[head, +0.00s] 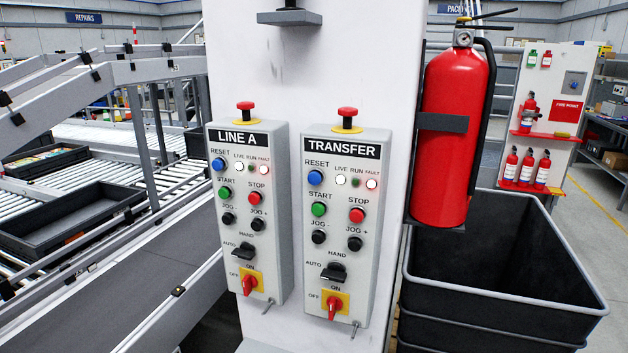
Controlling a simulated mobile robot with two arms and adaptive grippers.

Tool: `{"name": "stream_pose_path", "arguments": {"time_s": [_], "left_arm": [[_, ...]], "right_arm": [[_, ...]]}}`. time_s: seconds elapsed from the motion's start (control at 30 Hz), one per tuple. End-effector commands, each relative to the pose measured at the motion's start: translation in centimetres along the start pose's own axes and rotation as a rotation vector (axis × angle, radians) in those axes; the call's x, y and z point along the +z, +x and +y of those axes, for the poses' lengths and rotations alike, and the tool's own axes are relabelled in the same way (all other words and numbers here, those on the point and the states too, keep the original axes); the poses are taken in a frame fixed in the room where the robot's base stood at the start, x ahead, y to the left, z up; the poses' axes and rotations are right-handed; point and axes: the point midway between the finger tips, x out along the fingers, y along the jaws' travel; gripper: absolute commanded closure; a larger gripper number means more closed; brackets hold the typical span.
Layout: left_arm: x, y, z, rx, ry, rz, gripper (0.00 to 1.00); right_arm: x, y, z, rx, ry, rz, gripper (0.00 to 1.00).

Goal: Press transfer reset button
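The TRANSFER control box (349,240) is mounted on the white column, right of the similar LINE A box (248,220). Its blue reset button (315,178) sits at the upper left under the TRANSFER label, beside the live, run and fault lamps. The live and fault lamps look lit; the run lamp looks dark. A green start button (319,209) and a red stop button (357,215) are below. LINE A has its own blue reset button (218,164). Neither of my grippers shows in the head view.
A red fire extinguisher (454,130) hangs on the column's right side. Black bins (500,290) stand below it. Roller conveyors with a dark tray (70,219) and rails run at the left. The space before the boxes looks clear.

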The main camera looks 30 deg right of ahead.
Motion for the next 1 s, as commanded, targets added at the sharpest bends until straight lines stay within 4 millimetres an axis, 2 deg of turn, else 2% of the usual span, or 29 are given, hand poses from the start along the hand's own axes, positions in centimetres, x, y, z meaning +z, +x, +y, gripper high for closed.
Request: {"name": "stream_pose_path", "arguments": {"time_s": [0.07, 0.7, 1.0], "left_arm": [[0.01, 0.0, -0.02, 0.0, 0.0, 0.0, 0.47], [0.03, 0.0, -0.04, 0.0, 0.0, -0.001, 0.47], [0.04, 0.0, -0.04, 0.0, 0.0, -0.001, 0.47]], "right_arm": [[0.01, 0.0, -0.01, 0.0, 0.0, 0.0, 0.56], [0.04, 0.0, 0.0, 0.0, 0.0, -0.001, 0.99], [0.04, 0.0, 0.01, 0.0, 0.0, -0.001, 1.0]]}}
